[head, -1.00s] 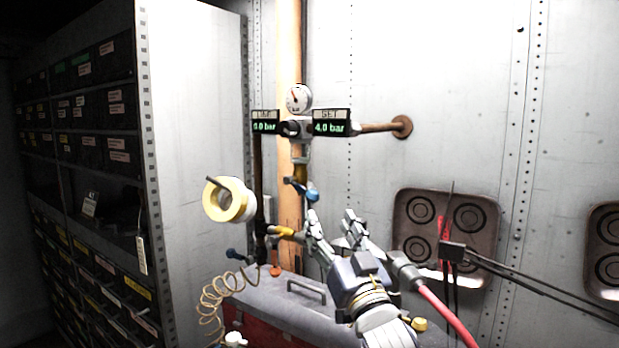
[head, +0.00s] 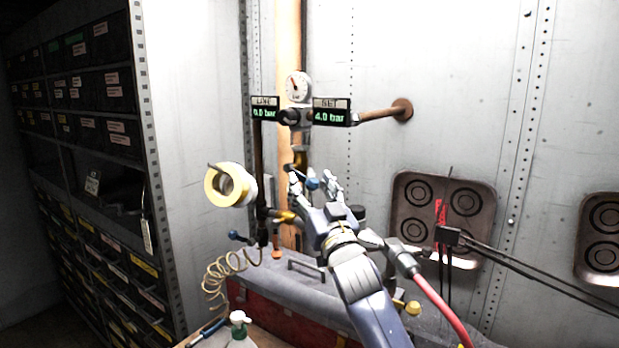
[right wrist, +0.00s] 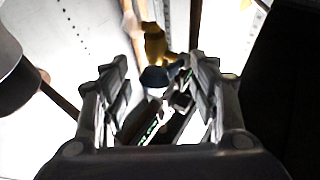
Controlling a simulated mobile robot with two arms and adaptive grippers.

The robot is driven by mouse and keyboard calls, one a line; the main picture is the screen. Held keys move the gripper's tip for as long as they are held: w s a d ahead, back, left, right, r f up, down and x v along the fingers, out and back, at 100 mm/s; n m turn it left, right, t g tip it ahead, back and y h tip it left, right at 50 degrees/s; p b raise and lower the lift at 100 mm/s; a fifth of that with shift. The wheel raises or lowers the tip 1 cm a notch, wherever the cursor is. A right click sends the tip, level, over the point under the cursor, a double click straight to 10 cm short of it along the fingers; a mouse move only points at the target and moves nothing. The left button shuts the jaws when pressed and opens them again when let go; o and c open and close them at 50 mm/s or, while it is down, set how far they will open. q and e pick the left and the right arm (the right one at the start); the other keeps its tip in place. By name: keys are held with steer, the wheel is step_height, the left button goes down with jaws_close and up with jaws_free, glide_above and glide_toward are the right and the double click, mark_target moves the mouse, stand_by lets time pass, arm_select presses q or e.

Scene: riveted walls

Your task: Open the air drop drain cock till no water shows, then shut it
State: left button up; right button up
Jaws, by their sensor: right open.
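A blue-handled cock (head: 313,184) hangs below a brass fitting (head: 300,158) on the vertical air pipe; which cock is the drain is not marked legibly. My right gripper (head: 311,181) is open, its fingers on either side of the blue handle. In the right wrist view the blue part (right wrist: 154,78) and brass body (right wrist: 155,45) lie ahead between the open fingers (right wrist: 157,70); contact cannot be told. The line display (head: 265,112) appears to read 0.0 bar and the set display (head: 331,115) 4.0 bar. No water is visible. My left gripper is out of view.
A yellow-white roll (head: 230,185) and coiled hose (head: 224,275) are at left.

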steer(key=shift+w+a+r, duration=0.2)
steer(key=shift+w+r, duration=0.05)
steer(key=shift+w, duration=0.3)
jaws_close()
steer(key=shift+d, duration=0.1)
